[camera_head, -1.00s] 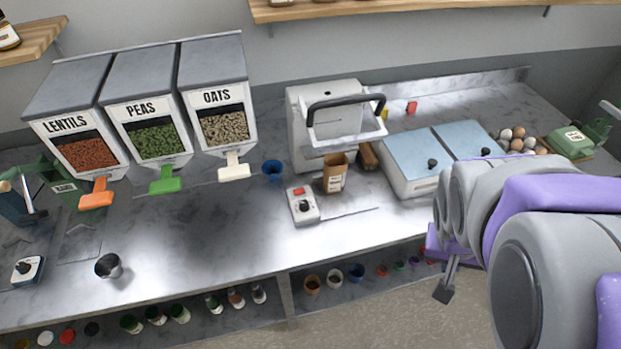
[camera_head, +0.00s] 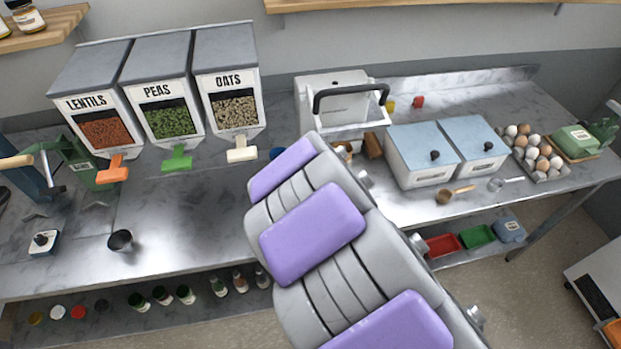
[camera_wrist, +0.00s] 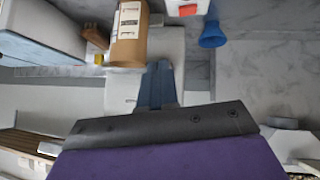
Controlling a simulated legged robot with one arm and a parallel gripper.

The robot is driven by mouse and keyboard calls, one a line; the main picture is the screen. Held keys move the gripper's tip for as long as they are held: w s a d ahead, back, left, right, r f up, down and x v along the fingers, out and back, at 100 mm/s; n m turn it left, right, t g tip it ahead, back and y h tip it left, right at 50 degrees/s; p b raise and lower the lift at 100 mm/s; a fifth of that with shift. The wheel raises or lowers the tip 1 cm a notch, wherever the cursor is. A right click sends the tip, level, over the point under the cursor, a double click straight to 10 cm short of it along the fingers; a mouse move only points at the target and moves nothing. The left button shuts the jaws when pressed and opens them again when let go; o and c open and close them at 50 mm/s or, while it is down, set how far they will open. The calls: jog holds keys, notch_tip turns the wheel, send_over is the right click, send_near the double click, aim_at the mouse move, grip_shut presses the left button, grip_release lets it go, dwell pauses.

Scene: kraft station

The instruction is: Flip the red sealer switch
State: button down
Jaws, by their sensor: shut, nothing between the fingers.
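The sealer (camera_head: 338,112) is a white machine with a black handle at the back middle of the counter. Its small white switch box (camera_wrist: 186,3) shows at the top edge of the wrist view, partly cut off. The red switch (camera_wrist: 188,10) is a small red patch on it. In the head view my arm hides the box. My gripper (camera_wrist: 160,68) shows in the wrist view with its fingers shut and empty, below and left of the switch box and apart from it. In the head view the gripper is hidden behind my arm.
A brown kraft bag (camera_wrist: 130,38) stands close to the fingers, left of the switch box in the wrist view. A blue cup (camera_wrist: 213,34) is to its right. Lidded bins (camera_head: 422,157) stand right of the sealer, grain dispensers (camera_head: 165,105) left. The counter's front left is mostly clear.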

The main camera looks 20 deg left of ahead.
jog(key=a, duration=0.1)
jog(key=a+f, duration=0.1)
jog(key=s+a+y, duration=0.1)
jog(key=shift+a+f+n, duration=0.15)
jog(key=shift+n, duration=0.15)
